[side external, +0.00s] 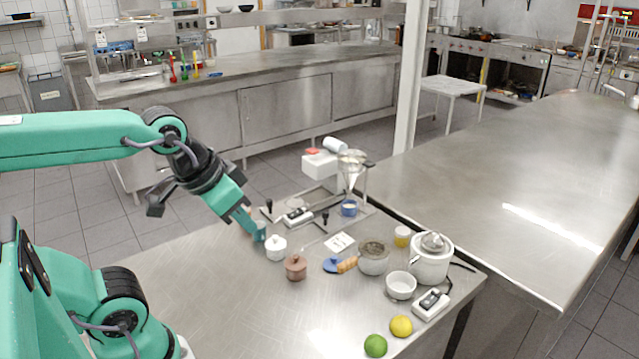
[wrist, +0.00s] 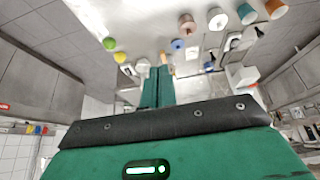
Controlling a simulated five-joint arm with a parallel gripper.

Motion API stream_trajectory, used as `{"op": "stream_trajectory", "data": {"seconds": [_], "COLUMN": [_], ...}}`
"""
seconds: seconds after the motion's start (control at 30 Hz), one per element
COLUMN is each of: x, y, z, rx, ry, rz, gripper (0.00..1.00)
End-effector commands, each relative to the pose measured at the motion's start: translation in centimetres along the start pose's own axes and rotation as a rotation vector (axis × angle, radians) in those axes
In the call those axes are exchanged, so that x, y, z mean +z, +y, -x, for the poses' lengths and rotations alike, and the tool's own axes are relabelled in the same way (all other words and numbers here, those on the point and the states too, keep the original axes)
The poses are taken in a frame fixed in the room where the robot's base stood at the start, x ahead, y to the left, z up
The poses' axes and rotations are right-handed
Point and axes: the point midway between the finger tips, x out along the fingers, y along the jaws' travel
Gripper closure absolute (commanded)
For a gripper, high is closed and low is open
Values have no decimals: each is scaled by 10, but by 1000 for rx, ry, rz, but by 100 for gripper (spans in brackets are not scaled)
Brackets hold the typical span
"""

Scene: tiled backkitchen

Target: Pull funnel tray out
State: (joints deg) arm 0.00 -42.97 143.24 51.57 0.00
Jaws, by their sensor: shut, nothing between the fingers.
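A glass funnel (side external: 352,170) stands in a frame at the back edge of the steel table, with a blue cup (side external: 349,208) below it. A flat metal tray (side external: 310,228) with black-knobbed handles appears to lie beside the funnel; its exact outline is hard to tell. My gripper (side external: 259,236) is shut and empty, pointing down and right, left of the tray and close to a white lidded pot (side external: 276,249). I cannot tell whether it touches anything. In the wrist view the shut fingers (wrist: 157,85) show at centre.
A brown lidded pot (side external: 296,268), a blue lid (side external: 333,265), a glass bowl (side external: 373,260), a white bowl (side external: 400,286), a juicer (side external: 431,260), a lemon (side external: 401,326) and a lime (side external: 375,345) stand on the table. The table's left part is clear.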

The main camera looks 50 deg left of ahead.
Motion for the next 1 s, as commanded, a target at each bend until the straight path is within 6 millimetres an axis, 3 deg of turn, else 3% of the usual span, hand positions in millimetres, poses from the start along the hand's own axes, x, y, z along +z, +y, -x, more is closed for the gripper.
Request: {"op": "stream_trajectory", "data": {"seconds": [0.13,0.33,0.57,1.0], "x": [0,-4,-27,-106], "y": [0,-1,-6,-32], "z": [0,0,0,-22], "rx": [0,-2,-12,-43], "ry": [0,-4,-37,-142], "rz": [0,5,32,129], "gripper": [98,60,60,60]}}
